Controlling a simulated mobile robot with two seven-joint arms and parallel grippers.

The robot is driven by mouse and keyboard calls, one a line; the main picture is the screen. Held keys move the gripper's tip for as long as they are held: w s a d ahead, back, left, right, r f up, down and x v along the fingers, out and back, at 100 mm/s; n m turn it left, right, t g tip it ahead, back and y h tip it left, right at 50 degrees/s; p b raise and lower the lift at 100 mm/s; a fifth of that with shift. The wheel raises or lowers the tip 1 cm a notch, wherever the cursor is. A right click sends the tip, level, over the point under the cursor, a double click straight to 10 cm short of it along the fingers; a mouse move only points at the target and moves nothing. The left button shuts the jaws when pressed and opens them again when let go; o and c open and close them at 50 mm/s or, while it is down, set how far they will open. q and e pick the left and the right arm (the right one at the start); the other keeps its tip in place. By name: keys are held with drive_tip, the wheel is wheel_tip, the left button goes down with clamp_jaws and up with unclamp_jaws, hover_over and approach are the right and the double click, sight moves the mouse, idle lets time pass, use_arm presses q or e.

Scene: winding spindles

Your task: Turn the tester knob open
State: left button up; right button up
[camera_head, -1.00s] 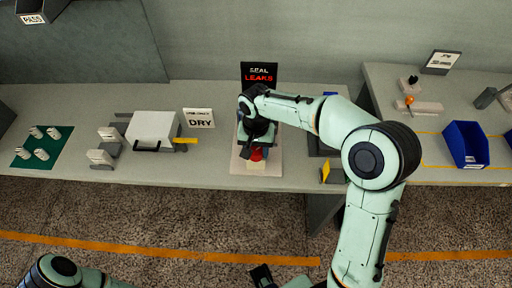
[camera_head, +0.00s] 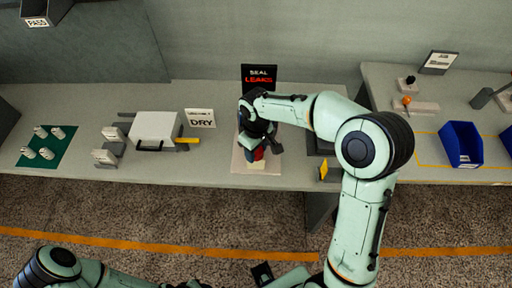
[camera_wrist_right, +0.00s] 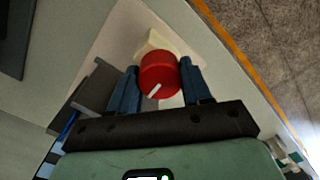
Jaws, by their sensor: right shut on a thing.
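The tester's red knob (camera_wrist_right: 160,72) has a white pointer mark and sits on a cream block (camera_wrist_right: 157,42). My right gripper (camera_wrist_right: 158,80) has its blue fingers on both sides of the knob, shut on it. In the head view the right gripper (camera_head: 264,146) is over the tester's pale base plate (camera_head: 240,166), and it hides most of the tester. A little red of the knob (camera_head: 258,154) shows beneath it. A black sign (camera_head: 259,79) behind reads "SEAL LEAKS". My left arm shows at the bottom left; whether the dark gripper at the bottom middle (camera_head: 262,274) is open cannot be told.
A white box (camera_head: 154,127) with a dark handle and a "DRY" sign (camera_head: 200,118) stand left of the tester. A green mat (camera_head: 46,160) with several white spindles lies farther left. Blue bins (camera_head: 461,145) stand on the right bench.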

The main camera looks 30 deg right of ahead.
drive_tip(key=n+p, duration=0.1)
drive_tip(key=n, duration=0.4)
drive_tip(key=shift+r+n, duration=0.15)
drive_tip(key=shift+n, duration=0.15)
drive_tip(key=n+p, duration=0.2)
drive_tip(key=n, duration=0.3)
drive_tip(key=n+p, duration=0.1)
drive_tip(key=n, duration=0.4)
drive_tip(key=shift+w, duration=0.1)
drive_tip(key=n+p, duration=0.2)
drive_tip(key=n, duration=0.6)
drive_tip(key=shift+p, duration=0.3)
drive_tip(key=n, duration=0.2)
drive_tip(key=shift+n, duration=0.4)
drive_tip(key=n, duration=0.4)
use_arm(q)
drive_tip(key=w+r+t, duration=0.1)
drive_tip(key=w+r, duration=0.6)
drive_tip(key=r, duration=0.1)
drive_tip(key=shift+w+r, duration=0.3)
drive_tip(key=shift+r, duration=0.05)
use_arm(e)
drive_tip(key=shift+n, duration=2.1)
